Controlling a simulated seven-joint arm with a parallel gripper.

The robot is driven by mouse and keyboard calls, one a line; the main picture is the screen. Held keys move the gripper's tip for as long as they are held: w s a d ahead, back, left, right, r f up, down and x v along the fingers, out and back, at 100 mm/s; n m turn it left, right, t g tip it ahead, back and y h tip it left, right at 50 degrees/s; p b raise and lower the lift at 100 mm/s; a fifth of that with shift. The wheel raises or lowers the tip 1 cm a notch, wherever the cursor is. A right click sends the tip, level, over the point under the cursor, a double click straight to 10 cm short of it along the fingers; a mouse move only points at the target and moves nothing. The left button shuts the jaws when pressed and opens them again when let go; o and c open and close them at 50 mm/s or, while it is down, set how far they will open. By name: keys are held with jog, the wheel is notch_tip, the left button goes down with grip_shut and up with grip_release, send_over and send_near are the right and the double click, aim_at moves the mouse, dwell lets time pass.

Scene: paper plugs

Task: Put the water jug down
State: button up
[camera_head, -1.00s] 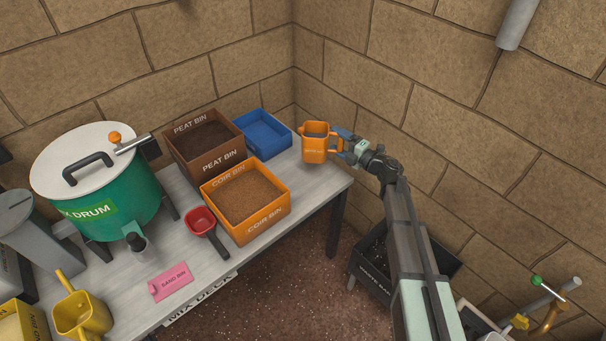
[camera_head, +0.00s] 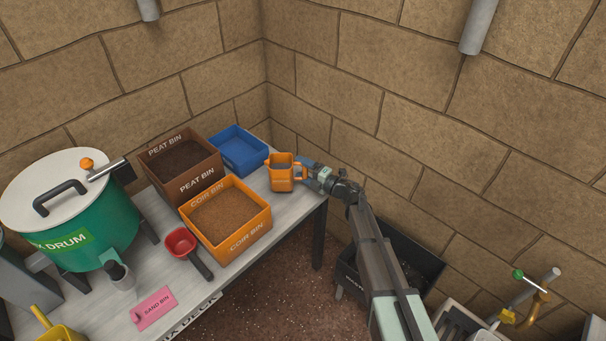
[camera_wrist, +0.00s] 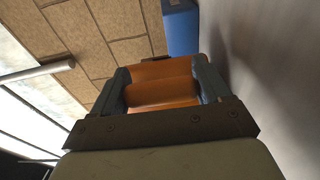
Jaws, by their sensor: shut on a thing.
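The water jug is the orange jug (camera_head: 281,178) at the far right end of the table, upright in the head view, with its handle on the right. My gripper (camera_head: 303,173) is shut on the handle from the right. In the wrist view the orange jug (camera_wrist: 160,82) lies between the two fingers of my gripper (camera_wrist: 163,88). The jug is at or just over the grey table top (camera_head: 300,200); I cannot tell whether its base touches.
The blue tray (camera_head: 238,152) stands behind and left of the jug. The orange coir bin (camera_head: 248,232) is in front-left, the brown peat bin (camera_head: 203,184) further left. A red scoop (camera_head: 181,242) lies beside the coir bin. A dark bin (camera_head: 410,255) stands below, right of the table.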

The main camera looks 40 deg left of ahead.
jog(key=shift+f, duration=1)
jog(key=shift+f, duration=0.1)
jog(key=o, duration=1)
jog(key=shift+d, duration=0.2)
jog(key=shift+w+d, duration=0.25)
jog(key=shift+d, duration=1.7)
jog(key=shift+w+d, duration=0.3)
jog(key=shift+d, duration=1.6)
jog(key=shift+w+d, duration=0.25)
jog(key=shift+d, duration=1.7)
